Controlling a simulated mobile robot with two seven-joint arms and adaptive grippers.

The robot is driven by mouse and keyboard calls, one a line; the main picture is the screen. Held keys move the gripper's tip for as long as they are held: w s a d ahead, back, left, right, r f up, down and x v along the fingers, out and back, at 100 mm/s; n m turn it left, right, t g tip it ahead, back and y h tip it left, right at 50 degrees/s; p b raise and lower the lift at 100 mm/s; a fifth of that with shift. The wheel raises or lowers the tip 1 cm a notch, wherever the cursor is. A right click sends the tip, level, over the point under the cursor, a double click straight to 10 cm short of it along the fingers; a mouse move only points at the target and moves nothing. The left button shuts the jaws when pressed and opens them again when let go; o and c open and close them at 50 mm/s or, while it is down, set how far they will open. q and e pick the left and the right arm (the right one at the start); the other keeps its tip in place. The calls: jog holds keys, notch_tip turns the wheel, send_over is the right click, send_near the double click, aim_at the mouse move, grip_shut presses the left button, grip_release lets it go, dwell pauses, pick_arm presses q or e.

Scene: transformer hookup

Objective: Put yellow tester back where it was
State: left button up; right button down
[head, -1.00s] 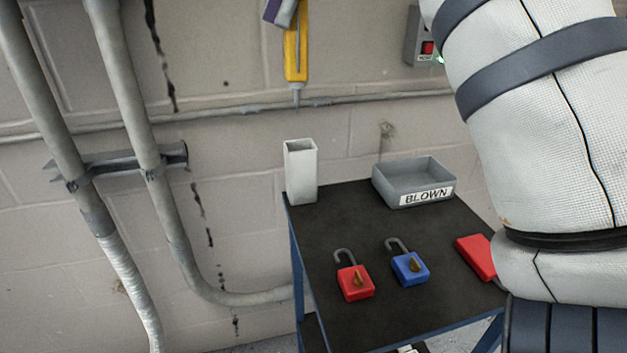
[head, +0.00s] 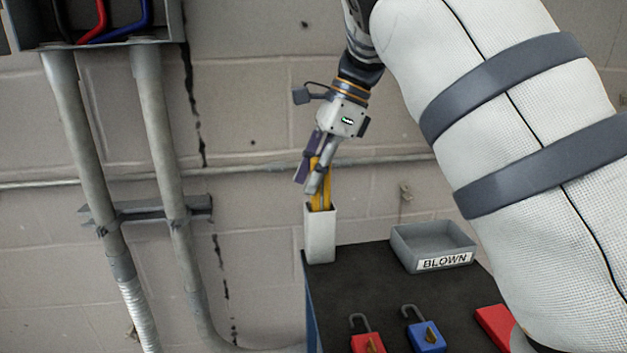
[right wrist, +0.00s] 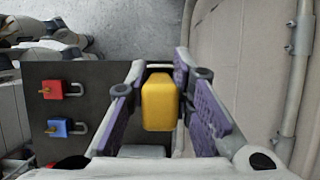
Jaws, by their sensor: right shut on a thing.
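The yellow tester (head: 321,190) is upright, its lower end inside the mouth of the white square holder (head: 320,236) at the cart's back left corner. My right gripper (head: 314,176) is shut on the tester's upper part, just above the holder. In the right wrist view the tester (right wrist: 160,101) sits between the purple finger pads, seen from its top end. The tester's tip is hidden inside the holder. My left gripper is not in view.
The dark cart top (head: 350,290) carries a grey bin marked BLOWN (head: 433,246), a red padlock (head: 367,342), a blue padlock (head: 426,337) and a red box (head: 496,325). Conduits (head: 165,150) run down the wall at left, below an open box with cables (head: 110,22).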

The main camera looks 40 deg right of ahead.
jog(key=shift+f, duration=0.6)
jog(key=c, duration=1.4)
grip_release()
jog(key=v, duration=1.2)
